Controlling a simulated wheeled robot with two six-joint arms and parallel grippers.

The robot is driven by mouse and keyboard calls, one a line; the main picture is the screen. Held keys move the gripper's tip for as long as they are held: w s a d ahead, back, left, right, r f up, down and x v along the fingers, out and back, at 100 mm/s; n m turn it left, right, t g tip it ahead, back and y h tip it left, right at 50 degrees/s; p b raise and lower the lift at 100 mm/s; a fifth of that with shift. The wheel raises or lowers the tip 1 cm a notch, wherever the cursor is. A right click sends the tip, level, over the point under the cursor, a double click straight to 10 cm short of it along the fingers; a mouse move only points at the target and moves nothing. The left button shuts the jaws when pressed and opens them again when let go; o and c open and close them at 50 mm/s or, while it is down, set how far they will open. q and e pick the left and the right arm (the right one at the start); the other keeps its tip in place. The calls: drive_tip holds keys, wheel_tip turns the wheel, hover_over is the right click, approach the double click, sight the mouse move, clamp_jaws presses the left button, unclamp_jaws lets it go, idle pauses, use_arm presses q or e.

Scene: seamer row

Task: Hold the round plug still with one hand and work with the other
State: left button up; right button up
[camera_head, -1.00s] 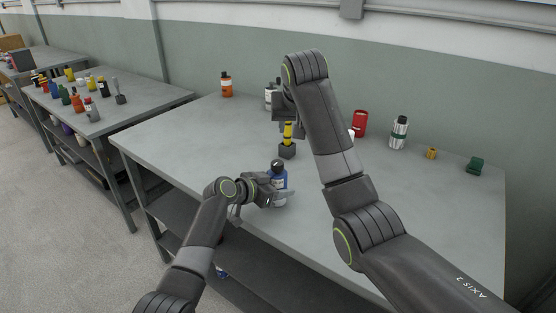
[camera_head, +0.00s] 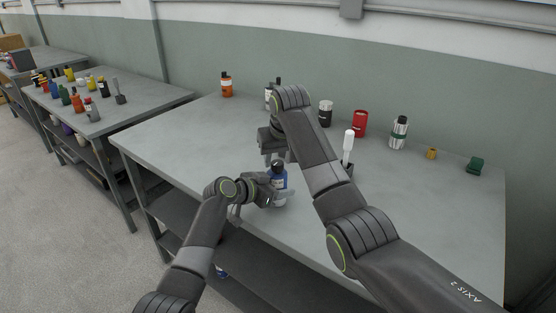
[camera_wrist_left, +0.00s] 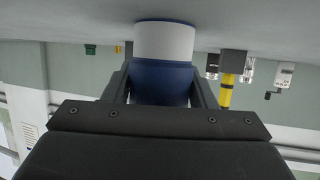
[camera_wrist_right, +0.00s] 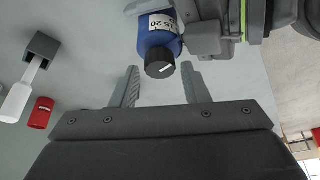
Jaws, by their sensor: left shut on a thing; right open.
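A blue bottle (camera_head: 279,194) with a white label and a round black cap (camera_wrist_right: 159,63) stands near the table's front edge. The cap has a white mark. My left gripper (camera_head: 272,190) is shut on the bottle's side; the left wrist view shows both fingers against the blue body (camera_wrist_left: 162,80). My right gripper (camera_head: 273,158) is open and empty above the bottle. In the right wrist view the cap lies close to the gap between its fingertips (camera_wrist_right: 160,72). I see no other round plug.
A yellow tool (camera_wrist_left: 226,95) in a dark block is hidden in the head view. A white-handled tool in a dark holder (camera_head: 348,148), a red can (camera_head: 360,123) and a silver canister (camera_head: 399,132) stand farther back.

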drive_tip(key=shift+w+f, duration=0.2)
drive_tip(key=shift+f, duration=0.35)
drive_tip(key=c, duration=0.7)
drive_tip(key=shift+a+m, duration=0.1)
drive_tip(key=shift+m, duration=0.6)
drive_tip(key=o, duration=0.7)
drive_tip(key=a+v, duration=0.1)
drive_tip(key=v, duration=1.1)
drive_tip(key=shift+d, duration=0.3)
